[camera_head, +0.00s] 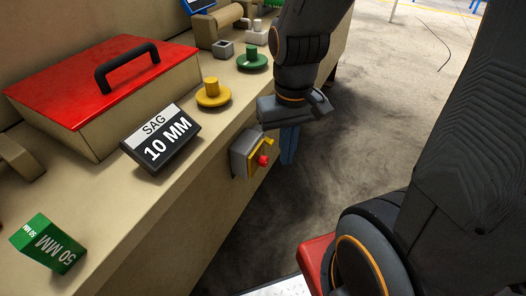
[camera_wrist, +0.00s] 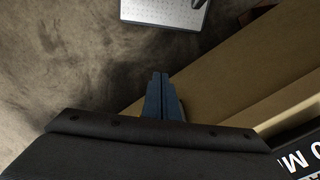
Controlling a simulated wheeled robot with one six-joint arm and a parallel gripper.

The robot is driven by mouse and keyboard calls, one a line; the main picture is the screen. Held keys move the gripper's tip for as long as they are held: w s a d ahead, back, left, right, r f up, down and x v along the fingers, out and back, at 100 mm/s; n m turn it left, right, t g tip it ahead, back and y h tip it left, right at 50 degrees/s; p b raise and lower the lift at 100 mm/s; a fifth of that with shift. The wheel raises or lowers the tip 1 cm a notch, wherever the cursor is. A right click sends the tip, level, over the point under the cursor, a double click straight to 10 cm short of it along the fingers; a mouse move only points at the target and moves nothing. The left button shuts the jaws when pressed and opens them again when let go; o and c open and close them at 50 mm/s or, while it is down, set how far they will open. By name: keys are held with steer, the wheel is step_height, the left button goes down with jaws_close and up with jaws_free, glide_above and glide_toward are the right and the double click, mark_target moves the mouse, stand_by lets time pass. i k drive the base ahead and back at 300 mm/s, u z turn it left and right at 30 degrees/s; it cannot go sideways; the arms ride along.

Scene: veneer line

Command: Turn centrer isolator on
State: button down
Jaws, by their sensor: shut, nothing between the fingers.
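The isolator (camera_head: 244,152) is a grey box on the front face of the bench, with a yellow plate and a red knob (camera_head: 263,160). My gripper (camera_head: 289,146) hangs just right of the isolator in the head view, fingers pointing down, apart from the knob as far as I can tell. Its blue fingers are shut together with nothing between them; they also show in the wrist view (camera_wrist: 160,98). The angle does not let me read whether the knob stands at on or off.
The bench (camera_head: 132,232) carries a red-lidded box (camera_head: 88,78), a SAG 10 MM display (camera_head: 160,139), a yellow knob piece (camera_head: 213,94), a green one (camera_head: 252,60) and a green 50 MM block (camera_head: 47,244). The floor (camera_head: 345,165) right of the bench is clear.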

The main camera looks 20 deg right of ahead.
mark_target(263, 160)
steer(key=u, duration=0.95)
steer(key=k, duration=0.85)
steer(key=z, duration=1.7)
